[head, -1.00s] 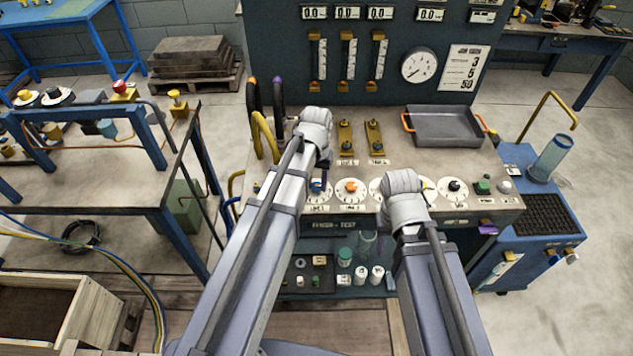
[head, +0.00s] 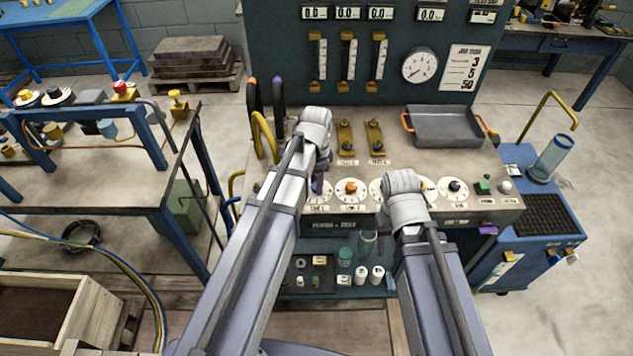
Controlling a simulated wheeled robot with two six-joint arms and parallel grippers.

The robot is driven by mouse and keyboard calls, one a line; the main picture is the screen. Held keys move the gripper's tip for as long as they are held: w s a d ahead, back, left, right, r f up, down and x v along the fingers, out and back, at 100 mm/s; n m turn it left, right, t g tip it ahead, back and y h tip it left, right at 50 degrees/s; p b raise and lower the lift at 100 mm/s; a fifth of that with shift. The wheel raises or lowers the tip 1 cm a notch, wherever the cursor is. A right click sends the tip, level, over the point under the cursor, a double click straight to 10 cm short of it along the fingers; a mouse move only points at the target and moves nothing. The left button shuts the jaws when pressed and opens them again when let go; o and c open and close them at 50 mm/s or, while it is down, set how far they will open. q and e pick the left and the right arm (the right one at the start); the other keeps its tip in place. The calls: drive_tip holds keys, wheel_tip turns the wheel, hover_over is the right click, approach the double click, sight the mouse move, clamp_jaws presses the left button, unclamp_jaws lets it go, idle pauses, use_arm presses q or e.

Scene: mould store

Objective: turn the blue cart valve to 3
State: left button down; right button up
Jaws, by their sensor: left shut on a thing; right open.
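The bench top carries a row of white dials with coloured knobs. The leftmost dial (head: 317,197) has a blue knob (head: 319,187), largely hidden by my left arm. My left gripper (head: 322,180) is over this dial, shut on the blue knob; its fingers are mostly hidden behind the wrist. The dial's reading is too small to tell. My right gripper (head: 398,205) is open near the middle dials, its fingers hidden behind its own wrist. A printed card (head: 463,68) on the back panel shows 3, 5 and 50.
An orange-knob dial (head: 351,189) is just right of the blue one. A black-knob dial (head: 454,187) stands further right. Yellow brackets (head: 375,137) and a grey tray (head: 445,127) are behind. A blue cart (head: 543,250) with a clear cylinder stands at the right.

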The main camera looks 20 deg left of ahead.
use_arm(q)
drive_tip(key=m, duration=0.5)
drive_tip(key=shift+m, duration=0.4)
idle(0.4)
drive_tip(key=shift+c, duration=2.3)
unclamp_jaws()
wheel_tip(320, 180, up, 8)
drive_tip(key=p, duration=0.8)
drive_tip(key=shift+f, duration=0.1)
